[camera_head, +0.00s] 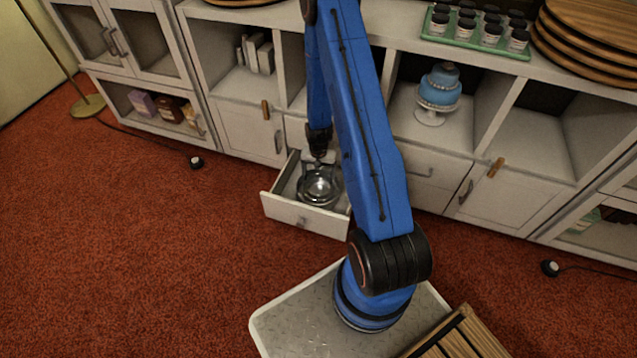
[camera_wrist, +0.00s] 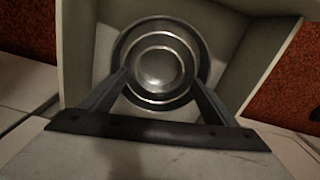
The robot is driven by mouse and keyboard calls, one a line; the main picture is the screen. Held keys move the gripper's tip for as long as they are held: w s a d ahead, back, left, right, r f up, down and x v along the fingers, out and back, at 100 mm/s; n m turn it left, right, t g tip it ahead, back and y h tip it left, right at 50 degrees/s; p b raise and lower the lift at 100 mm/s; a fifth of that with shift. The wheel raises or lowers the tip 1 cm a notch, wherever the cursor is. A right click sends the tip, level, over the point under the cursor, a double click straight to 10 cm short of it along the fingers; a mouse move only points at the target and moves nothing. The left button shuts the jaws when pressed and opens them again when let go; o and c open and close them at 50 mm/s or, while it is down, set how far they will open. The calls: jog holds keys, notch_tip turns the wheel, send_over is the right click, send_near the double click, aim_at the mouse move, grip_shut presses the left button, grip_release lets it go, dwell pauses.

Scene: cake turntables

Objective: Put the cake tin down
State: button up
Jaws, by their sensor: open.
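The cake tin (camera_head: 319,186) is a round, shiny metal tin inside the pulled-out white drawer (camera_head: 303,220). In the wrist view the tin (camera_wrist: 158,70) shows from above as concentric metal rings, with the drawer's pale floor and walls around it. My gripper (camera_head: 319,165) points down into the drawer, over the tin. In the wrist view my gripper's two dark fingers (camera_wrist: 160,85) are spread apart and reach to either side of the tin's near rim. The jaws are open. I cannot tell whether the fingertips touch the tin.
The white cabinet (camera_head: 233,135) runs along the back. A blue cake (camera_head: 440,85) on a stand sits in one compartment. A green tray of jars (camera_head: 477,32) and stacked wooden boards (camera_head: 590,45) stand on top.

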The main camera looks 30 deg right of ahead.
jog(key=s+a+r+n+t, duration=0.1)
jog(key=a+r, duration=0.2)
jog(key=r, duration=0.9)
jog(key=s+a+r+n, duration=0.2)
jog(key=r, duration=1)
jog(key=s+a+r+n+t, duration=0.1)
jog(key=a+r, duration=0.2)
jog(key=r, duration=0.9)
jog(key=s+a+r+n+t, duration=0.1)
jog(key=s+a+r, duration=0.2)
jog(key=s+r, duration=0.35)
jog(key=s+a+r+n+t, duration=0.1)
jog(key=s+a+r, duration=0.1)
jog(key=s+r, duration=0.5)
jog(key=s+a+r+n, duration=0.1)
jog(key=s+r, duration=0.2)
jog(key=s, duration=0.3)
jog(key=s+a+r+n, duration=0.1)
jog(key=s+a+r, duration=0.1)
jog(key=s, duration=0.4)
jog(key=shift+s+r+n+t, duration=0.3)
jog(key=shift+s+r+t, duration=0.1)
jog(key=shift+r, duration=0.25)
jog(key=shift+w, duration=0.1)
